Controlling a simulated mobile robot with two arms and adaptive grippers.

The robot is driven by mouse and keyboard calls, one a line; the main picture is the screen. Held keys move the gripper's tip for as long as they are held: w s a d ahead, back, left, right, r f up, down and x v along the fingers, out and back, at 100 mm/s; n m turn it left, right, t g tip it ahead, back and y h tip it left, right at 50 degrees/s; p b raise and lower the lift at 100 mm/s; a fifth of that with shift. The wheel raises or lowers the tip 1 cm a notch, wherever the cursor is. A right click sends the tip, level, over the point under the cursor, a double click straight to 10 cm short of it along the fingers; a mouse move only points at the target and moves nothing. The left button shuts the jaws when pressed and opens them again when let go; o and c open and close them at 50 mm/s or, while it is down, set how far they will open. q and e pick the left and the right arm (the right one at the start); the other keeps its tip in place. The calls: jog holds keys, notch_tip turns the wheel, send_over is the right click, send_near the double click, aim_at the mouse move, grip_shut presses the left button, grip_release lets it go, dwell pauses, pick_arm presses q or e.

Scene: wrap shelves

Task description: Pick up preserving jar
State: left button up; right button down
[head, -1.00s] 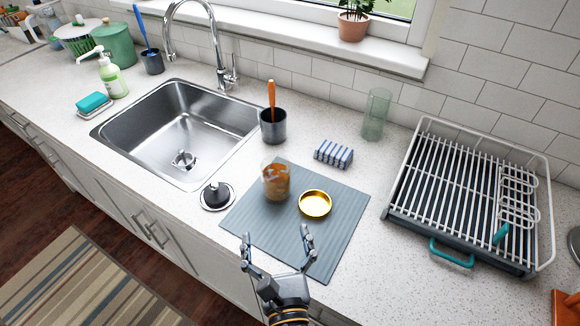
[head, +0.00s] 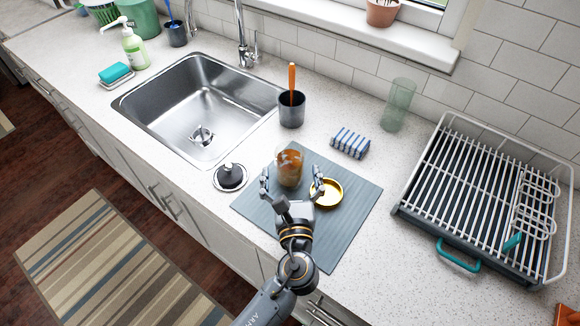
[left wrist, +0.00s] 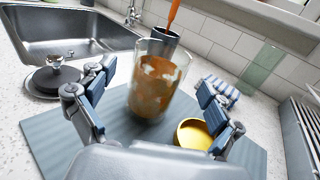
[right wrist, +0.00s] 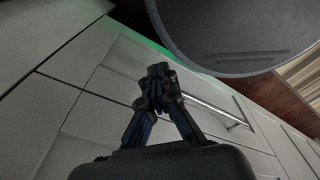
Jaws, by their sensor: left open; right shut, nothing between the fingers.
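The preserving jar (head: 290,167) is clear glass with orange-brown contents and stands upright on the grey ribbed mat (head: 349,216). It also shows in the left wrist view (left wrist: 156,86), ahead of the fingers. Its gold lid (head: 327,194) lies on the mat to its right, close to my left gripper's right finger. My left gripper (head: 291,183) is open and empty, its fingers spread just in front of the jar, one toward each side. I cannot tell whether they touch it. My right gripper (right wrist: 158,72) is shut and empty, low in front of the cabinet fronts.
A dark cup with an orange-handled tool (head: 292,109) stands behind the jar. A black sink plug (head: 230,177) is left of the mat, beside the sink (head: 196,75).

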aim_at(289, 149)
pick_arm(q)
jog(key=w, duration=0.4)
jog(key=shift+a+f+p, duration=0.1)
jog(key=shift+f+p, duration=0.25)
jog(key=shift+p, duration=0.05)
jog(key=shift+c, duration=0.6)
jog(key=c, duration=1.3)
jog(key=shift+r, duration=0.15)
